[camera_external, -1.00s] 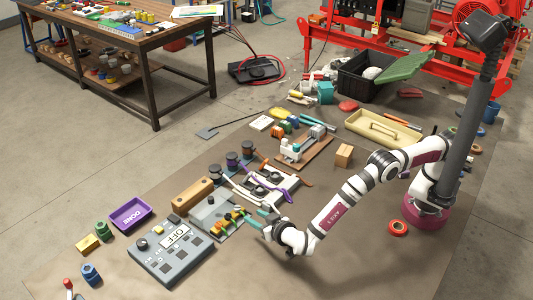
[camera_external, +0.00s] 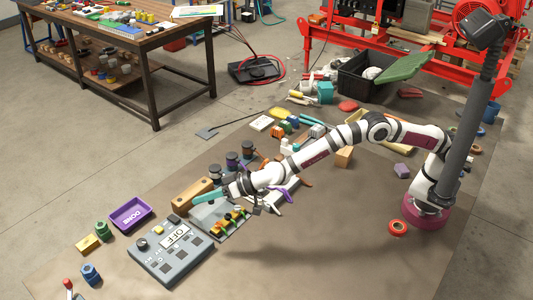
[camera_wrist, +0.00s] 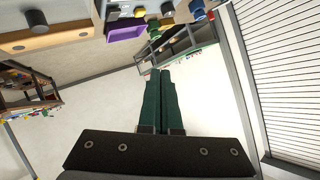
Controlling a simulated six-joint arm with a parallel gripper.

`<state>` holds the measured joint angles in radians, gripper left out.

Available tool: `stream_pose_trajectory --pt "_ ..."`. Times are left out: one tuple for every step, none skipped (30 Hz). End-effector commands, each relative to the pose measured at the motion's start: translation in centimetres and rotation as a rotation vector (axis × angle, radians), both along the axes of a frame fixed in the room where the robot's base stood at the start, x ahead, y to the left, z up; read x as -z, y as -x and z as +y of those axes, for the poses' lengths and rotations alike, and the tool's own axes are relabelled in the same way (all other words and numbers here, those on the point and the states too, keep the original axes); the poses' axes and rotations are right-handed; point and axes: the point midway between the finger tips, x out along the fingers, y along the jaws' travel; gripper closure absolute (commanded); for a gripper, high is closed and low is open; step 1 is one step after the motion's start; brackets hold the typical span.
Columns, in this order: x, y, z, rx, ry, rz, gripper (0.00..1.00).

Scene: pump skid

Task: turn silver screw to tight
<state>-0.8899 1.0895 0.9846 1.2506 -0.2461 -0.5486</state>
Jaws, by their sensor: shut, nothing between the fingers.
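I cannot make out a silver screw in either view. A grey panel (camera_external: 207,216) lies on the mat, with small yellow, orange and green parts (camera_external: 238,218) at its right. My gripper (camera_external: 200,198) has teal fingers and hangs above the far side of this panel, pointing left towards the wooden block (camera_external: 190,192). In the wrist view my gripper (camera_wrist: 160,75) has its two dark green fingers together, with nothing seen between them. My forearm and wrist hide part of the area right of the panel.
A grey control box (camera_external: 171,254) with an OFF label stands in front. A purple tray (camera_external: 129,214), green knob piece (camera_external: 102,229), yellow block (camera_external: 87,244) and blue piece (camera_external: 91,274) lie to the left. Dark round-topped pieces (camera_external: 232,160) stand behind my wrist.

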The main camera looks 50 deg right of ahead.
Motion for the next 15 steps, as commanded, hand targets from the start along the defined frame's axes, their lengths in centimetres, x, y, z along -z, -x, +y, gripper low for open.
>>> stream_pose_trajectory --pt "-1.1 -1.5 -1.2 -0.115 0.024 0.026 1.0" --pt "-1.3 -1.7 -2.1 -0.194 0.059 0.053 1.0" --pt "-1.2 -2.0 -4.0 -0.284 0.117 0.098 1.0" --pt "-1.1 -2.1 -5.8 -0.339 0.167 0.138 1.0" --pt "-0.7 -2.1 -7.8 -0.383 0.22 0.184 1.0" --pt "-0.3 -2.1 -10.7 -0.425 0.289 0.247 1.0" --pt "-0.1 -2.0 -12.9 -0.445 0.338 0.294 1.0" --pt "0.2 -1.9 -15.0 -0.458 0.38 0.341 1.0" --pt "0.4 -1.7 -17.5 -0.466 0.428 0.397 1.0" --pt "0.5 -1.6 -19.0 -0.467 0.458 0.432 1.0" --pt "0.5 -1.4 -20.3 -0.467 0.48 0.463 1.0" --pt "0.6 -1.2 -21.5 -0.465 0.504 0.494 1.0" --pt "0.6 -1.1 -22.1 -0.465 0.515 0.51 1.0" --pt "0.8 -1.1 -22.5 -0.464 0.522 0.521 1.0" --pt "1.0 -1.0 -22.7 -0.463 0.528 0.528 1.0"
